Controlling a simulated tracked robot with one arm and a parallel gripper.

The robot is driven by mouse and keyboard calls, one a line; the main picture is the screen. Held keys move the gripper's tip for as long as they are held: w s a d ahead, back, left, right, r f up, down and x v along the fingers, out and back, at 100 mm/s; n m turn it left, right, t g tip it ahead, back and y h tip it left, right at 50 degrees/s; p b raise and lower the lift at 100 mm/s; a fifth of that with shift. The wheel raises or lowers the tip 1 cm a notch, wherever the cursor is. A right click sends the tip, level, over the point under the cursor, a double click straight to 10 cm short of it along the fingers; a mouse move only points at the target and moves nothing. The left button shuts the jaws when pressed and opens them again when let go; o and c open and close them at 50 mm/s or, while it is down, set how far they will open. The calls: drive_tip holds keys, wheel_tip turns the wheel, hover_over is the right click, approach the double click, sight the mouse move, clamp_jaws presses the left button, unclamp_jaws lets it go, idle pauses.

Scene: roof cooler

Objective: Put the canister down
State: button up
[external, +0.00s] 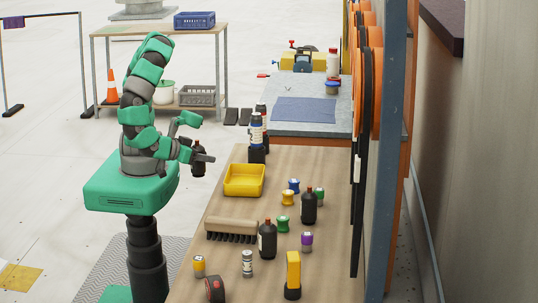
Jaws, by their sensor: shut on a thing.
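My gripper (203,157) is shut around a dark canister (199,170) with a reddish-brown top. It holds the canister roughly upright, left of the wooden table (225,203) and apart from its top as far as I can tell. The far finger is hard to make out. Two similar dark bottles with reddish-brown caps stand on the table, one near the middle (309,208) and one nearer the front (267,241).
A shelf frame (389,150) borders the right.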

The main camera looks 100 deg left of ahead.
wheel_tip(320, 180, up, 7)
drive_tip(key=shift+r, duration=0.1)
drive_tip(key=shift+w+a+r, duration=0.1)
drive_tip(key=shift+w+r, duration=0.05)
drive_tip(key=shift+w, duration=0.05)
drive_tip(key=w+a+n+g+y+p, duration=0.1)
drive_tip(key=w+a+n+g, duration=0.1)
drive_tip(key=w+a, duration=0.75)
drive_tip(key=w+a+n+g+y, duration=0.2)
drive_tip(key=w+a, duration=0.4)
drive_tip(key=w, duration=0.6)
drive_tip(key=w+a+n+g+p, duration=0.1)
drive_tip(key=w+a, duration=0.4)
drive_tip(key=a, duration=0.7)
drive_tip(key=w+a+p, duration=0.1)
drive_tip(key=w+a, duration=0.3)
drive_tip(key=a, duration=0.8)
wheel_tip(320, 180, down, 15)
drive_tip(key=shift+f+b, duration=0.15)
drive_tip(key=shift+b, duration=0.95)
drive_tip(key=shift+y, duration=0.3)
